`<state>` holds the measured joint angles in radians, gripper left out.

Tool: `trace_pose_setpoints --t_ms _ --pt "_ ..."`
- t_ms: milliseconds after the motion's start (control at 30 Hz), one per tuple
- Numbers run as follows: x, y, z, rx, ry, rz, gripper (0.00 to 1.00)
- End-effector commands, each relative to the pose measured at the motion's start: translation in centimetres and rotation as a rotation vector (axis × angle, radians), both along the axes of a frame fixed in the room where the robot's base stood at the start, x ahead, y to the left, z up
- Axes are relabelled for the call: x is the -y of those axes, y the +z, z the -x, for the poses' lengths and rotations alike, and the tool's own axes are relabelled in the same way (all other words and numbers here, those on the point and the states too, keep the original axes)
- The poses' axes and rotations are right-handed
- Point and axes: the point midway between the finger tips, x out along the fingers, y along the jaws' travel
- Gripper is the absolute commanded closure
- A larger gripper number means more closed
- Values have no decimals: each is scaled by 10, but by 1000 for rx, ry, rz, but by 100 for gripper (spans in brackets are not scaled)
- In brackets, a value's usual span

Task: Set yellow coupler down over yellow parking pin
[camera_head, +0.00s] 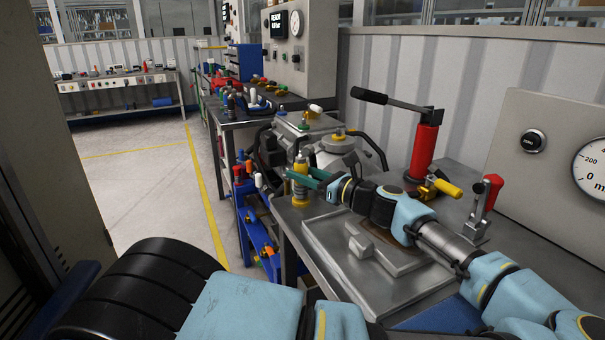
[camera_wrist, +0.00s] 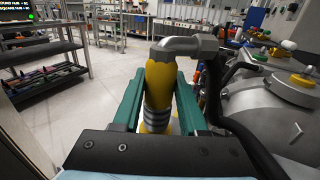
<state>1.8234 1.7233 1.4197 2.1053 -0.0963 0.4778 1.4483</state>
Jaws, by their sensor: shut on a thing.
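The yellow coupler (camera_head: 300,168) stands near the left edge of the steel bench, roughly upright. My gripper (camera_head: 304,179) has green fingers shut on it, one on each side. The wrist view shows the yellow coupler (camera_wrist: 161,82) between the fingers, with a grey elbow fitting on top, a black hose running off to the right and grey rings low on the body. Yellow also shows below the rings. I cannot make out the yellow parking pin apart from the coupler, nor whether the coupler is seated on a pin or held above it.
A grey drive unit (camera_wrist: 278,98) with yellow and green caps stands close to the right. A red hand pump (camera_head: 424,150) with a black lever and a red toggle clamp (camera_head: 486,192) stand on the bench. A blue rack (camera_head: 258,225) hangs at its left side. Open floor lies left.

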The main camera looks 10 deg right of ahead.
Motion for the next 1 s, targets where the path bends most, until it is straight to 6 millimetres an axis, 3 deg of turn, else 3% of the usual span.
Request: trace_pose_setpoints --t_ms 733,767,1000 --pt "0 -6 0 1 0 -1 100" --pt "0 -6 0 1 0 -1 55" --pt "0 -6 0 0 0 0 28"
